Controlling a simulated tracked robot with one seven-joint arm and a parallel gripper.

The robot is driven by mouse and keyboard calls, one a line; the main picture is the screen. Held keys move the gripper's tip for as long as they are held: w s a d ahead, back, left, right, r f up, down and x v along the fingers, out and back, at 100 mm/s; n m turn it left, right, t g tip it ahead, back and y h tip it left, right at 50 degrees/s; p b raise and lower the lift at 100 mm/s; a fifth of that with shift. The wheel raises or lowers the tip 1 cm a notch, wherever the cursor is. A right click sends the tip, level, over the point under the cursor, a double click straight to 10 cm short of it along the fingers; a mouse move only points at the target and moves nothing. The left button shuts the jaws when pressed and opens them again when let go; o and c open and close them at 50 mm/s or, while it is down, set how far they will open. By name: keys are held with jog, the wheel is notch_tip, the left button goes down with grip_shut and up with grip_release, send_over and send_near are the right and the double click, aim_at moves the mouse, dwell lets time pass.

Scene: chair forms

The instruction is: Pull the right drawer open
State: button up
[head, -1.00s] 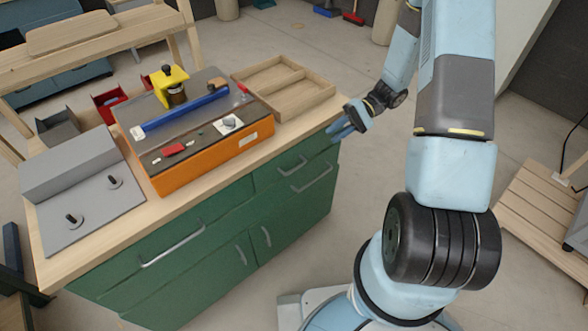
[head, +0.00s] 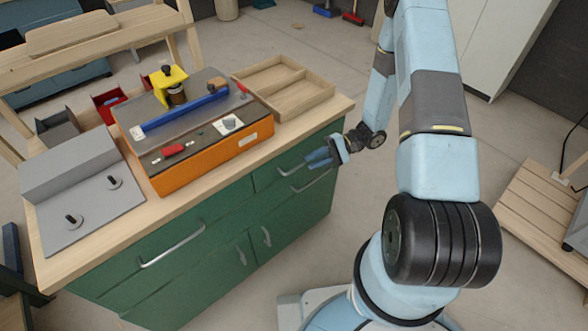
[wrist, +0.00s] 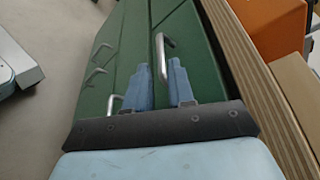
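The right drawer (head: 268,176) is the upper right green front of the workbench, with a pale metal bar handle (head: 291,168). It looks shut. My gripper (head: 318,158) is beside the handle at the cabinet's right end, its blue fingers pointing left toward the drawer front. In the wrist view, the two blue fingers (wrist: 160,78) are apart and the handle (wrist: 163,50) shows in line with the gap between them. The near end of the handle is close to or between the fingertips; I cannot tell whether they touch it.
Below is a second right handle (head: 311,181); a wide left drawer handle (head: 172,246) and two door handles are farther left. The wooden worktop (head: 200,200) overhangs the drawers and carries an orange fixture (head: 215,158) and wooden tray (head: 305,104).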

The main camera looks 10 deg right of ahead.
aim_at(295, 168)
jog(key=x, duration=0.7)
jog(key=shift+a, duration=0.1)
jog(key=shift+c, duration=0.4)
grip_shut()
jog(key=shift+s, duration=0.1)
